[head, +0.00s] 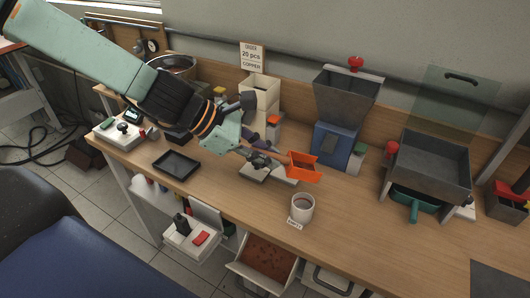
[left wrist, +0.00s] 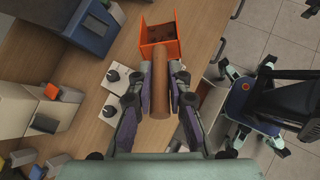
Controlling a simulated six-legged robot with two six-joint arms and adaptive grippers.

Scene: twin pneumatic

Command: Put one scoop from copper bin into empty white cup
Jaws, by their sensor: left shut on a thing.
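My left gripper (head: 266,162) is shut on the brown handle (left wrist: 160,85) of an orange scoop (head: 303,166). The scoop's square orange pan (left wrist: 160,38) shows in the left wrist view with a few dark bits or marks inside; I cannot tell which. In the head view the scoop is above the bench, behind and above the white cup (head: 302,208). The cup stands upright with a small label at its front; its inside looks greyish. A pale bin with reddish-brown contents (head: 268,255) sits below the bench's front edge. My right gripper is not in view.
A blue machine with a grey hopper (head: 345,100) stands behind the scoop. A large grey tray on a stand (head: 430,165) is to the right. A sign reading copper (head: 252,56) stands at the back. A black tray (head: 176,164) lies left. Bench right of the cup is clear.

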